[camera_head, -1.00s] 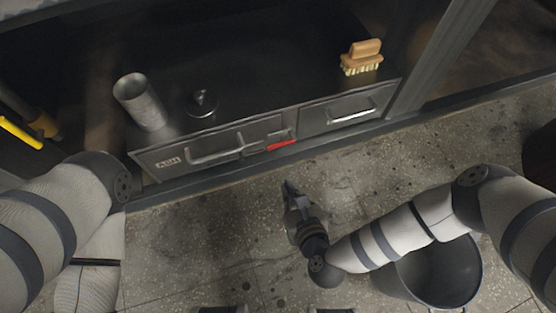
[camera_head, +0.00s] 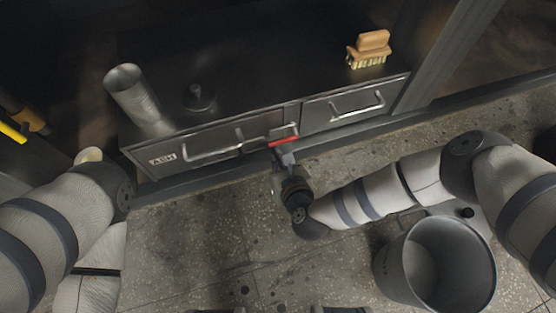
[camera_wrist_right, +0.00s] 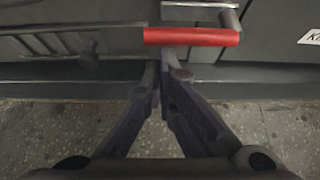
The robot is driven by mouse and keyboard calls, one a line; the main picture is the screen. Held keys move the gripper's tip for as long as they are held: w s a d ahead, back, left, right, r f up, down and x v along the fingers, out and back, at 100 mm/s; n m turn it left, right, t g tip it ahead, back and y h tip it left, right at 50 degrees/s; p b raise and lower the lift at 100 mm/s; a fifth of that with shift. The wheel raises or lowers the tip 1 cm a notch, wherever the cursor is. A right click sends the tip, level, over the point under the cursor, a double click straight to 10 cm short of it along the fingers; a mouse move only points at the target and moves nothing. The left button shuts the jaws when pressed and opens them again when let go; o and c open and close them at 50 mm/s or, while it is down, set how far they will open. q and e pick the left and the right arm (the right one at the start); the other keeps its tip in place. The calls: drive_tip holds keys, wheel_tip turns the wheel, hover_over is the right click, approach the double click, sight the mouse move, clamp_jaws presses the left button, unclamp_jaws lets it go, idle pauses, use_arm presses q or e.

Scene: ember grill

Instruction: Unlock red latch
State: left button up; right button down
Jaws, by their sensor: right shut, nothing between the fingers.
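The red latch (camera_head: 284,141) is a short red bar on the front of the dark cabinet, between two drawers. In the right wrist view the red bar (camera_wrist_right: 192,37) lies level across the picture, joined to a grey metal bracket at its right end. My right gripper (camera_head: 283,157) is just below the latch in the head view. In the right wrist view its fingertips (camera_wrist_right: 166,68) are together and empty, just below the bar; whether they touch it I cannot tell. My left arm shows at the left, but its gripper does not.
The left drawer (camera_head: 190,147) carries an ash label and a bar handle; the right drawer (camera_head: 350,104) has a handle too. A metal cup (camera_head: 131,94), a dark knobbed lid (camera_head: 198,97) and a brush (camera_head: 370,48) are on top. A grey bin (camera_head: 383,262) stands on the floor.

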sight(271, 143)
drive_tip(key=shift+a+r+m+y+b, duration=0.1)
drive_tip(key=shift+r+m+y+b, duration=0.25)
drive_tip(key=shift+r+m+y, duration=0.2)
idle(0.5)
drive_tip(key=r+m+y, duration=0.1)
drive_tip(key=r+b, duration=0.1)
drive_tip(key=r, duration=0.1)
drive_tip(key=shift+d+r+m+g+y, duration=0.2)
drive_tip(key=shift+m+g+y, duration=0.1)
drive_tip(key=shift+m+y, duration=0.05)
drive_tip(key=d+r, duration=0.1)
drive_tip(key=w+d+r, duration=0.1)
drive_tip(key=r, duration=0.1)
drive_tip(key=shift+d+b, duration=0.2)
drive_tip(key=shift+b, duration=0.2)
drive_tip(key=shift+w+d+r, duration=0.15)
drive_tip(key=shift+d+r, duration=0.25)
drive_tip(key=shift+d, duration=0.3)
drive_tip(key=shift+w+d, duration=0.1)
drive_tip(key=shift+d, duration=0.05)
idle(0.3)
